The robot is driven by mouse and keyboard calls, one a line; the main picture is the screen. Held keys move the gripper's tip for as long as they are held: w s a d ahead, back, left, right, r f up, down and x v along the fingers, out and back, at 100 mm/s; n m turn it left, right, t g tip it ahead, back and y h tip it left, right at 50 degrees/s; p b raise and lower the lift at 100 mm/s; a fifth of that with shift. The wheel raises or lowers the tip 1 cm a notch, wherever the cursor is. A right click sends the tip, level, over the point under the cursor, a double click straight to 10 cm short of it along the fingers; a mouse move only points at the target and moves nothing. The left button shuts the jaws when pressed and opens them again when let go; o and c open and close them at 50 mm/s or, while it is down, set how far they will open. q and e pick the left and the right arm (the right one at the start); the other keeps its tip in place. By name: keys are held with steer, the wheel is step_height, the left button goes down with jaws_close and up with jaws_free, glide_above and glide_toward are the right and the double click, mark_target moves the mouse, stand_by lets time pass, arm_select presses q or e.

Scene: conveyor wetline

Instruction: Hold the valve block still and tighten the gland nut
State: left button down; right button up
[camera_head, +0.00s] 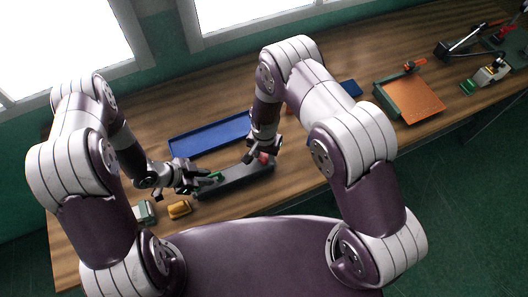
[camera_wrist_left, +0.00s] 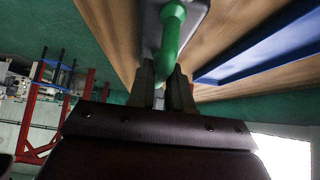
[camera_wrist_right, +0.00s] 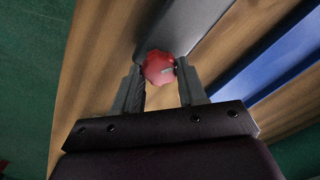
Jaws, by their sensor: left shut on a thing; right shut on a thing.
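A long dark grey block (camera_head: 236,181), seemingly the valve block, lies on the wooden bench in front of me. A green bent bar (camera_wrist_left: 172,35) rises from its left end. My left gripper (camera_head: 208,179) is shut on this green bar, with a finger on each side in the left wrist view. A red round knob (camera_wrist_right: 158,67), seemingly the gland nut, sits at the block's right end. My right gripper (camera_head: 262,158) is shut on the red knob, which shows between its fingertips in the right wrist view. The fingers hide part of both grips.
A blue tray (camera_head: 208,136) lies just behind the block. An orange-topped green box (camera_head: 411,98) and metal tools (camera_head: 487,77) stand at the right.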

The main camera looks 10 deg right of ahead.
arm_select(q)
steer(key=shift+d, duration=0.1)
arm_select(e)
steer(key=m, duration=0.5)
steer(key=shift+m, duration=0.4)
steer(key=o, duration=1.1)
steer(key=shift+c, duration=0.2)
step_height(320, 180, up, 12)
steer(key=shift+r, duration=0.15)
step_height(320, 180, up, 7)
glide_above(264, 156)
arm_select(q)
steer(key=c, duration=1.2)
jaws_free()
